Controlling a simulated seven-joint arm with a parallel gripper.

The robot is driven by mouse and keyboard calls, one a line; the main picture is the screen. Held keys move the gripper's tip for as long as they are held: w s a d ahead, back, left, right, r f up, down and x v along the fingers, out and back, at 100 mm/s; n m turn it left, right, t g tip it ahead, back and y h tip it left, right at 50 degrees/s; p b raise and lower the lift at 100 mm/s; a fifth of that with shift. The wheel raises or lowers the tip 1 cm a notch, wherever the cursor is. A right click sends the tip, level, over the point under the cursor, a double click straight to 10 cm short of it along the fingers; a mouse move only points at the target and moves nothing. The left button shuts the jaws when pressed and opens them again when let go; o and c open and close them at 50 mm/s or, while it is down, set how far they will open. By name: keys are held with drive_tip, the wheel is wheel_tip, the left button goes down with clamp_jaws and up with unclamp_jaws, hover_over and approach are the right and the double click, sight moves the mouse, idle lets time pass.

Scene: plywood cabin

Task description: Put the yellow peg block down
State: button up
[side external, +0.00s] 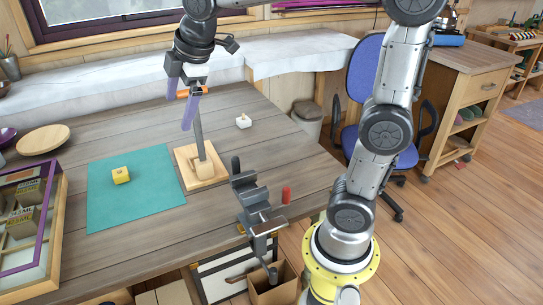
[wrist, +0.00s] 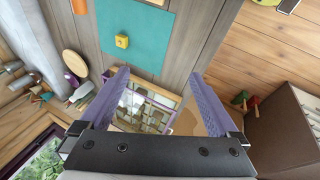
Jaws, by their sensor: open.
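The yellow peg block (side external: 121,175) sits on the teal mat (side external: 150,210) on the table, with nothing gripping it. It also shows small on the mat in the wrist view (wrist: 122,41). My gripper (side external: 181,108) is open and empty, well above the table and to the right of the block. Its two purple fingers (wrist: 160,73) are spread wide in the wrist view, with the block beyond them.
A wooden base with a tall grey post (side external: 199,137) stands right of the mat, close to my fingers in the picture. A purple-and-wood framed case (side external: 57,235) lies at left. A vise (side external: 258,215) and a red cylinder (side external: 286,194) are near the table's right edge.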

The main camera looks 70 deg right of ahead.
drive_tip(key=s+a+f+m, duration=0.1)
drive_tip(key=s+f+m, duration=0.2)
drive_tip(key=s, duration=0.7)
drive_tip(key=s+a+f+m, duration=0.1)
drive_tip(key=s+f+m, duration=0.3)
drive_tip(key=s+m, duration=0.3)
drive_tip(key=s, duration=0.3)
drive_tip(key=shift+f+m+y, duration=0.2)
drive_tip(key=shift+m+y, duration=0.2)
drive_tip(key=shift+s, duration=0.1)
